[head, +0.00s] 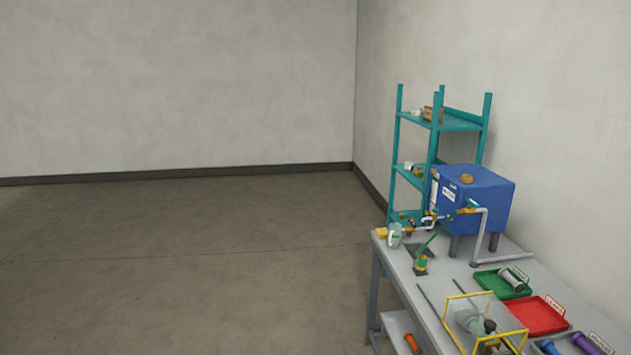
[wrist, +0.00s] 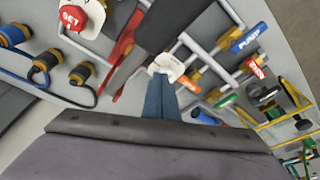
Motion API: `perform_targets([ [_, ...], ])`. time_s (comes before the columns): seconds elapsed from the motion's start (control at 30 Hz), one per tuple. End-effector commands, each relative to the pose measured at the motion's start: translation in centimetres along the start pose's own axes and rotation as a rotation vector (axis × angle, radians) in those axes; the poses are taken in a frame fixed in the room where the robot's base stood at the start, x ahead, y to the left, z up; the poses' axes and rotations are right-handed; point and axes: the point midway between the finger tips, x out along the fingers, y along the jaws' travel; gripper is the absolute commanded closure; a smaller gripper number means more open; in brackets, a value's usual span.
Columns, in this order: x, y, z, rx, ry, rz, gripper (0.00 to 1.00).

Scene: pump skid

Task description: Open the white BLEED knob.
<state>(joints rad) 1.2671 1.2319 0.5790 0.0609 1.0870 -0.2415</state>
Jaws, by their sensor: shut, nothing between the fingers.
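A white piece with small print (wrist: 168,67) shows near the top middle of the wrist view. It may be the white BLEED knob, but I cannot read its print. My gripper (wrist: 161,78) shows as two blue fingers pointing up the picture, shut together and empty. Their tips appear right at the lower edge of the white piece; I cannot tell whether they touch it. A dark bar crosses just above and hides part of the pipework. My gripper is out of the head view, and I cannot make out the knob there.
In the wrist view, a red SET knob (wrist: 72,17), a blue PUMP tag (wrist: 249,39) and pipes surround the fingers. In the head view, a bench (head: 405,279) carries a blue tank (head: 482,203), a green tray (head: 489,283), a red tray (head: 531,316) and a yellow frame (head: 458,336). Floor is clear left.

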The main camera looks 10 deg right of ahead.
Motion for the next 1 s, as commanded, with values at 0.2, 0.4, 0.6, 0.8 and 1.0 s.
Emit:
perform_targets([
  [0.2, -0.8, -1.3, -0.4, -0.003, -0.001, -0.001, 1.0],
  [0.4, -0.9, -2.0, -0.5, 0.0, 0.0, 0.0, 1.0],
  [0.6, -0.4, -2.0, -0.3, 0.0, -0.001, 0.0, 1.0],
  [0.8, 1.1, -2.0, 0.1, 0.0, -0.002, 0.0, 1.0],
  [1.0, 3.1, -2.0, 0.6, 0.0, -0.002, 0.0, 1.0],
])
